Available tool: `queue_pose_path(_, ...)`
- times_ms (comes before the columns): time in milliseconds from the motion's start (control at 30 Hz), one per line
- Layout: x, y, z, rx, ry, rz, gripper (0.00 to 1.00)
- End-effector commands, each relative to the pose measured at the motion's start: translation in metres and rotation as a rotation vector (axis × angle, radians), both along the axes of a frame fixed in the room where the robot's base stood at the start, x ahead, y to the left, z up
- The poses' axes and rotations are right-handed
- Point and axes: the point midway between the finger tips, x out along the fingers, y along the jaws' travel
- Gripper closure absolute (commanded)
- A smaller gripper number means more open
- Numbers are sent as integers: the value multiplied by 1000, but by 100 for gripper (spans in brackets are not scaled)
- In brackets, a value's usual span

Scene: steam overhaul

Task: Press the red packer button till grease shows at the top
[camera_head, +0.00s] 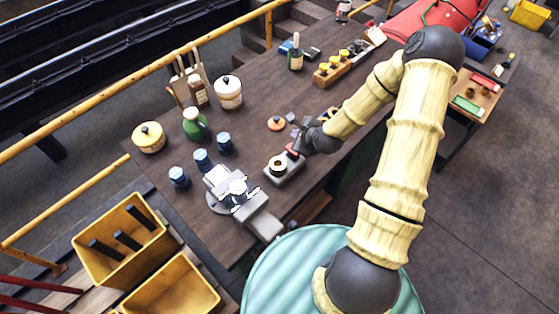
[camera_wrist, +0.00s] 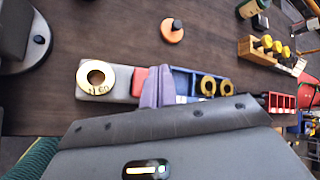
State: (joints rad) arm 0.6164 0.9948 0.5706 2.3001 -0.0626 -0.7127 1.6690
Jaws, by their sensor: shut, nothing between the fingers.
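The packer is a small grey block (camera_head: 285,173) on the bench with a brass ring on its top (camera_head: 278,164). In the wrist view the brass ring (camera_wrist: 97,79) has a number on its face, and I cannot make out grease in its centre. The red button (camera_head: 292,151) is at the block's far end. It also shows in the wrist view (camera_wrist: 139,77), partly covered on the right by my fingers. My gripper (camera_wrist: 158,88) is shut and empty, its tips right at the button. I cannot tell whether they touch it.
A blue tray (camera_wrist: 184,80) with brass rings lies just right of my fingers. An orange disc (camera_head: 276,123) with a dark knob sits behind the packer. A grey vise-like fixture (camera_head: 239,190) stands to the left, with blue-capped jars (camera_head: 202,160) beyond.

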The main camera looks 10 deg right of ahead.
Motion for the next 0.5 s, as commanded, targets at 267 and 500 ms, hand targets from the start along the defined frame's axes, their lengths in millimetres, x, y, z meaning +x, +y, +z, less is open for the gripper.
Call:
queue_pose_path(267,7,7,13,43,-19,85,100)
queue_pose_path(500,10,15,30,78,-33,245,100)
